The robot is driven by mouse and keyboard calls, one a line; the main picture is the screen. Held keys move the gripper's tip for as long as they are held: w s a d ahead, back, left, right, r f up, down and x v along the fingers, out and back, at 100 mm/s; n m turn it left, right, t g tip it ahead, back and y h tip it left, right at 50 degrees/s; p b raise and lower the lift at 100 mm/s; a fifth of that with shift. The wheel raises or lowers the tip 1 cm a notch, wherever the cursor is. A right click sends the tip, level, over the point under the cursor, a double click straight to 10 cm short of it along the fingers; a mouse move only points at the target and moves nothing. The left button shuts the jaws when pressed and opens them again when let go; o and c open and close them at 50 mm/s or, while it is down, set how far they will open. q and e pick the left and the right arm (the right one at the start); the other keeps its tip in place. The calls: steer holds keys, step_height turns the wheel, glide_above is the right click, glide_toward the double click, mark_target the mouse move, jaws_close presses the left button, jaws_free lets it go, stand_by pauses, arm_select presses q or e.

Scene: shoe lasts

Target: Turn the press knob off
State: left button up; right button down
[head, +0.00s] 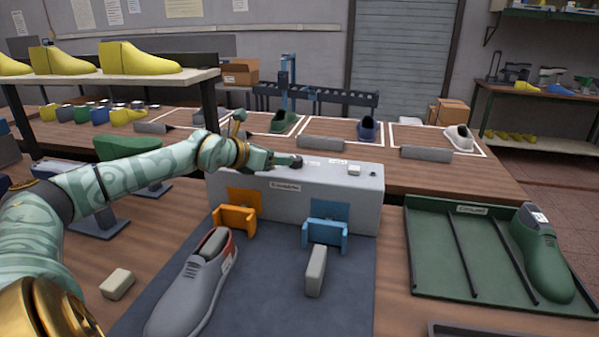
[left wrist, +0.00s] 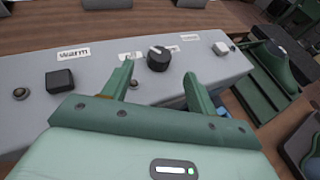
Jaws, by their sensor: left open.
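The grey press box (head: 345,190) stands at the back of the dark mat, with controls and small labels on its top. The black round press knob (left wrist: 158,60) has a white pointer mark toward its far side. Small labels lie behind it, too small to read, and a "warm" label (left wrist: 74,54) is to its left. My left gripper (left wrist: 158,76) is open, its two fingers apart on either side of the near side of the knob, not visibly touching it. In the head view my left gripper (head: 272,160) is over the box top, partly hiding the knob. My right gripper is out of view.
Orange (head: 235,219) and blue (head: 325,235) holders stand in front. A grey shoe (head: 190,290) lies on the mat. A green tray (head: 435,250) holding a green last is at right.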

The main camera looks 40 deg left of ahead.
mark_target(295, 158)
arm_select(q)
steer(key=shift+w+f, duration=0.45)
steer(key=shift+w, duration=0.1)
steer(key=b+x, duration=0.2)
steer(key=x, duration=0.5)
steer(key=shift+w+r+b, duration=0.1)
steer(key=shift+w+b, duration=0.15)
steer(key=shift+b, duration=0.05)
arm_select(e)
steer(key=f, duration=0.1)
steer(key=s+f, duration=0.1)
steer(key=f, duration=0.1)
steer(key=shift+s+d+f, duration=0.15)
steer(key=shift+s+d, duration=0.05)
